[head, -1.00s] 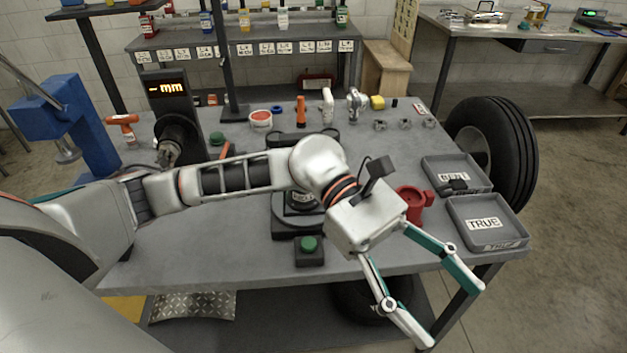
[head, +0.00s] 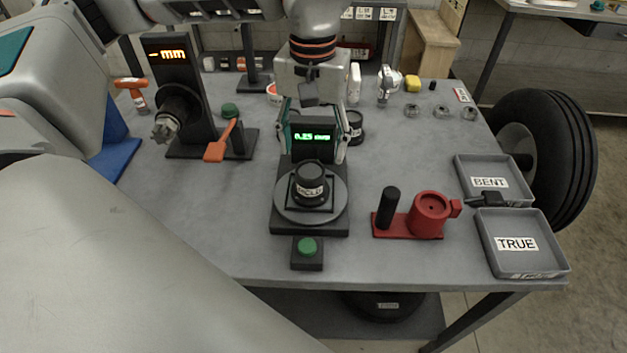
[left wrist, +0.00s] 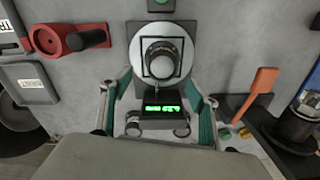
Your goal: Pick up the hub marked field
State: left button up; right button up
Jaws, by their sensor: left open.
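A black hub (head: 310,186) with a pale band label sits on a grey round plate (head: 335,208) of a black gauge stand. The label is small and not fully legible, but looks like FIELD. In the left wrist view the hub (left wrist: 160,58) appears from above, centred on the plate. My left gripper (head: 313,158) is open and empty, pointing down around the stand's green display (head: 313,137), behind and above the hub. In the left wrist view its fingers (left wrist: 159,76) stand either side of the display and plate. My right gripper is not in view.
Another black hub (head: 356,126) stands behind the gripper. A red fixture (head: 430,215) with a black post lies right, beside grey trays BENT (head: 490,183) and TRUE (head: 517,244). A green button (head: 307,246) is in front. The mm gauge (head: 168,60) and orange tool (head: 222,142) stand left.

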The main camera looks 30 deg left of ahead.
aim_at(311, 170)
pick_arm(q)
jog(key=f, duration=0.6)
jog(key=shift+s+a+f, duration=0.2)
jog(key=shift+f, duration=0.15)
jog(key=c, duration=1.5)
jog(key=shift+r, duration=0.1)
grip_shut()
jog(key=shift+r, duration=0.1)
